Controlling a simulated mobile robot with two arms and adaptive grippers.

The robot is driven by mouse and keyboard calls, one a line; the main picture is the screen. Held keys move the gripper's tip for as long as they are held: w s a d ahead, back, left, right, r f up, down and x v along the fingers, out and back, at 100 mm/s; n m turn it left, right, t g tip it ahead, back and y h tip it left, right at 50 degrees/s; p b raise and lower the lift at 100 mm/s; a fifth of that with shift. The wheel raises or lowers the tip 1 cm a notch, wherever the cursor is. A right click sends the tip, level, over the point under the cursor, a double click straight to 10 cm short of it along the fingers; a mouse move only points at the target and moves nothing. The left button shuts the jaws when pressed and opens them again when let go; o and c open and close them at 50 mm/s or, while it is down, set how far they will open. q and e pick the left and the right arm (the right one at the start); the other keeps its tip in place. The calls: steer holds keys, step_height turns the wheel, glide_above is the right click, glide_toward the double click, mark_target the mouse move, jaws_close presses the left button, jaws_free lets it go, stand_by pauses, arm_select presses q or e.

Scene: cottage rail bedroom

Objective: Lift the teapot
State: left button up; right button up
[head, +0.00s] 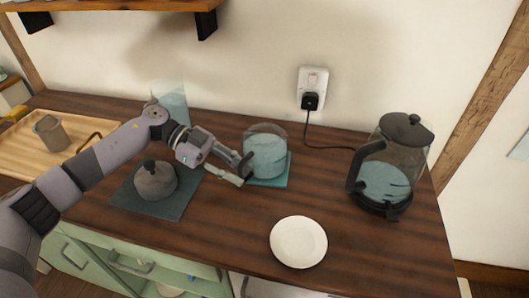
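A round grey lidded pot with a knob, which looks like the teapot (156,180), sits on a dark teal mat (178,207) at left. Its spout and handle cannot be made out. My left arm passes over and behind it. My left gripper (243,174) is to its right, with its fingers apart and nothing visible between them. The fingertips are close beside a clear glass vessel (266,157) on a small teal mat (280,180); I cannot tell whether they touch it. My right gripper is not in view.
A glass kettle (392,170) with black lid and handle stands at right, its cord running to a wall socket. A white plate (298,242) lies near the front edge. A wooden tray (22,152) holds a grey mug (51,133). Another glass (172,99) stands behind my arm.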

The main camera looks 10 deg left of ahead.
arm_select(q)
steer(key=shift+s+f, duration=0.1)
jaws_close()
stand_by(0.4)
